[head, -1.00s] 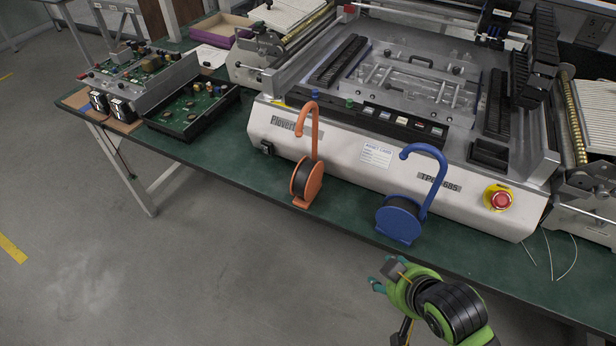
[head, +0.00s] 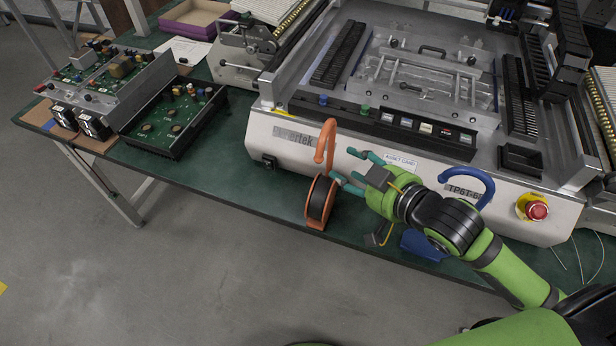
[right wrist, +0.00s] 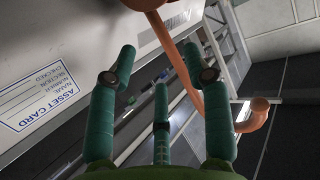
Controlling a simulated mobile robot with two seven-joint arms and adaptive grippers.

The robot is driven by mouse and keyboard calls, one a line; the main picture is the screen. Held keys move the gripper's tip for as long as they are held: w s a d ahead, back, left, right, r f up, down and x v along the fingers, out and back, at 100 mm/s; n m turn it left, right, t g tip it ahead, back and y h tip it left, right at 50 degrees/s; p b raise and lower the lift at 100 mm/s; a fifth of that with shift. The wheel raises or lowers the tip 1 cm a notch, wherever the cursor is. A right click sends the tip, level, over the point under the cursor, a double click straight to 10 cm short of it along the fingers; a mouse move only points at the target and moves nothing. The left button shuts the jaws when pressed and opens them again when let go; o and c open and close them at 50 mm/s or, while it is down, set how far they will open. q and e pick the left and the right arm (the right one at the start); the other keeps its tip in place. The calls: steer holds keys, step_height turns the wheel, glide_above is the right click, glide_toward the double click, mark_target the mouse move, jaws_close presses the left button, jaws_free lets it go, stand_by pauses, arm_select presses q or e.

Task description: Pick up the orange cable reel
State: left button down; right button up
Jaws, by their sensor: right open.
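The orange cable reel (head: 320,202) stands upright near the front edge of the green table. It has a black wound drum and a tall hooked orange post. My right gripper (head: 346,165) is open and empty, with its teal fingertips just right of the post. In the right wrist view the fingers (right wrist: 158,52) are spread, and the orange post (right wrist: 178,48) passes near the right finger. I cannot tell whether they touch. Part of the reel is outside that view. My left gripper is not in view.
A blue reel (head: 425,244) stands to the right, partly hidden behind my right arm. A large white and grey machine (head: 290,150) is close behind both reels. Circuit boards (head: 172,122) lie at the left. The green table (head: 240,190) is clear left of the orange reel.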

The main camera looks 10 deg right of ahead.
mark_target(331, 159)
steer(key=x, duration=0.2)
steer(key=p+x, duration=0.1)
steer(key=x, duration=0.2)
steer(key=shift+w+a+f, duration=0.1)
steer(key=shift+w+a, duration=0.05)
steer(key=shift+a, duration=0.2)
steer(key=shift+w+a+f, duration=0.1)
steer(key=shift+w+f, duration=0.05)
steer(key=shift+w, duration=0.15)
jaws_close()
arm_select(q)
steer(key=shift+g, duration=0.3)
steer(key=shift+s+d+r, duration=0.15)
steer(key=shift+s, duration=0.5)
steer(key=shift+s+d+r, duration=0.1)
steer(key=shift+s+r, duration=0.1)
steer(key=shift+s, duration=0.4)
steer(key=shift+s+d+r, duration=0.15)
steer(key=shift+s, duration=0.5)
